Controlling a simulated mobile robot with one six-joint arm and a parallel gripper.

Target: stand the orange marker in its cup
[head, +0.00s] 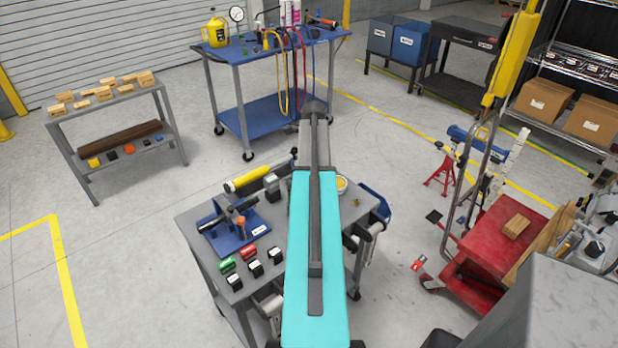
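A small orange-topped upright piece (241,222) stands at the blue fixture (232,236) on the near grey workbench. It may be the orange marker, but it is too small to be sure. A small round yellow-rimmed container (342,183) sits on the bench just right of my arm. I cannot tell whether it is the marker's cup. My cyan and grey arm covers the middle of the bench. I cannot make out my gripper's fingers in the head view.
A yellow cylinder (246,179) lies along the bench's back edge. Green, red and dark blocks (255,268) sit at its front. A blue cart (258,60), a shelf of wooden blocks (105,97) and a red cart (505,235) stand around. Open floor lies left.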

